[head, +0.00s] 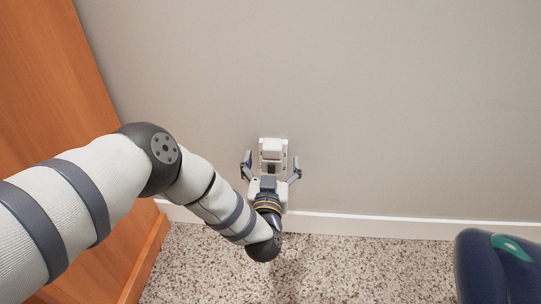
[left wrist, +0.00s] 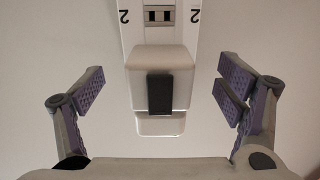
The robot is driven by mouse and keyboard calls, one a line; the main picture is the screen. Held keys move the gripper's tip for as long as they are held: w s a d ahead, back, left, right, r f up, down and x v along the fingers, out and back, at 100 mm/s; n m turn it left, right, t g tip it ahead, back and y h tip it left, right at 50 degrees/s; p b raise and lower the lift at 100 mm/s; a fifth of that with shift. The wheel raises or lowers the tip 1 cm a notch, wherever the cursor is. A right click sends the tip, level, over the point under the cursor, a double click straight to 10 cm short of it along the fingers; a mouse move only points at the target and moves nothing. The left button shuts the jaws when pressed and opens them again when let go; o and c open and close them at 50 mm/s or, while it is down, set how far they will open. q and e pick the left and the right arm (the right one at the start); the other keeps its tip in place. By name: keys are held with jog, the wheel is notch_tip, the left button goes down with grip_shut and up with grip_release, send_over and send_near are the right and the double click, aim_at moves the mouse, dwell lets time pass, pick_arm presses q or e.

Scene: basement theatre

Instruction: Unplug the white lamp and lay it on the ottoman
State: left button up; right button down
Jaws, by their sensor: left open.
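The white lamp (head: 272,147) is a small block low on the grey wall, in a white wall plate (left wrist: 160,15) with dark slots. In the left wrist view the lamp (left wrist: 175,58) has a dark rectangle on its front. My left gripper (head: 272,163) is open in front of it. Its purple-padded fingers stand either side of the lamp in the wrist view, with gaps on both sides and no contact seen. The right gripper is out of view. No ottoman can be made out for certain.
An orange wooden panel (head: 45,90) stands at the left. A white baseboard (head: 380,227) runs along the wall above speckled carpet (head: 370,270). A dark blue padded thing (head: 480,270) with a green patch is at the lower right; I cannot tell what it is.

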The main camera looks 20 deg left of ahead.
aim_at(271, 169)
pick_arm(q)
jog(key=shift+p, duration=0.35)
dwell(0.4)
grip_shut()
jog(key=shift+p+v, duration=0.95)
jog(key=shift+v, duration=0.55)
jog(key=shift+p+v, duration=0.75)
jog(key=shift+v, duration=0.8)
